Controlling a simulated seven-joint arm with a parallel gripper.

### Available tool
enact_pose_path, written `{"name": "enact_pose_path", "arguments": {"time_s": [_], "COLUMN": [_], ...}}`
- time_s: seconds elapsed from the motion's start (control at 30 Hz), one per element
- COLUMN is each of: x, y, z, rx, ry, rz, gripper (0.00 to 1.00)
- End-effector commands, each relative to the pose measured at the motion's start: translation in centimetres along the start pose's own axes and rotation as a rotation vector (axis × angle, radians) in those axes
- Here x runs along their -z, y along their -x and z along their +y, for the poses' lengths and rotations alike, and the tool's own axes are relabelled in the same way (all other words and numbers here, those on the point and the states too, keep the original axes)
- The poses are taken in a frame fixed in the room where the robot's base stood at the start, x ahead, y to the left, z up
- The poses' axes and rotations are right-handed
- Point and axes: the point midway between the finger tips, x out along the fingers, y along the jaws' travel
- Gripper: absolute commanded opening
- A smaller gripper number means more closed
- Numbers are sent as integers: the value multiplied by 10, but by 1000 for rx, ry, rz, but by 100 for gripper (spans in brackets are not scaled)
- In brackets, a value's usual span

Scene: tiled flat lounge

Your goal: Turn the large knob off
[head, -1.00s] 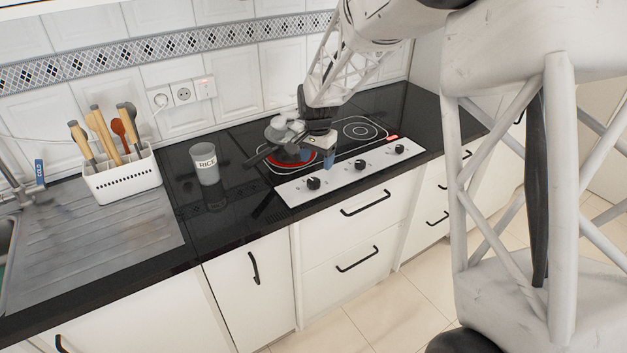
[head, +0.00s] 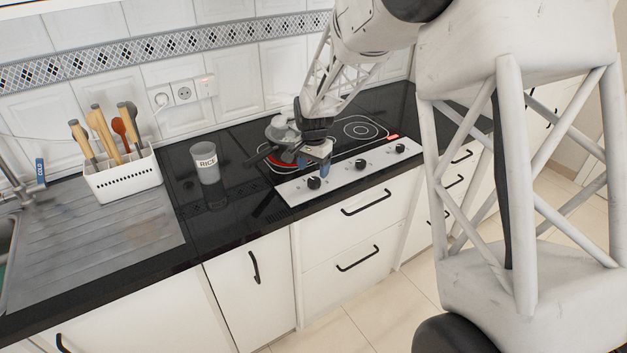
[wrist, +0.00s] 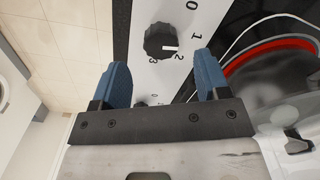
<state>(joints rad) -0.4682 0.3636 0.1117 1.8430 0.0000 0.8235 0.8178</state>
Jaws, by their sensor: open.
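Three black knobs stand in a row on the white control strip (head: 338,174) of the hob; in the head view these are the left knob (head: 313,183), the middle knob (head: 360,163) and the right knob (head: 400,148). My gripper (head: 325,168) is low over the strip, between the left and middle knobs in the picture. In the wrist view a black knob (wrist: 160,42) lies just beyond the open, empty fingers (wrist: 161,60), its white mark near the 2. Another knob (wrist: 140,104) partly shows between the fingers. I cannot tell which knob is the large one.
A burner glows red (wrist: 270,60) beside the strip, with a grey pot (head: 283,130) on it. A RICE cup (head: 206,163) stands left of the hob, and a white utensil holder (head: 124,180) is farther left. Drawer handles (head: 365,203) project below the counter.

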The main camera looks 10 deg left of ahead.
Motion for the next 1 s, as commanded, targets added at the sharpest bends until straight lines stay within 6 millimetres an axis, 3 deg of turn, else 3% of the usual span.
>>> {"name": "enact_pose_path", "arguments": {"time_s": [0.4, 0.83, 1.0], "x": [0, 0, 0], "y": [-45, -51, -51], "z": [0, 0, 0], "rx": [-1, 0, 0], "ry": [0, 0, 0], "rz": [-1, 0, 0], "gripper": [69, 69, 43]}}
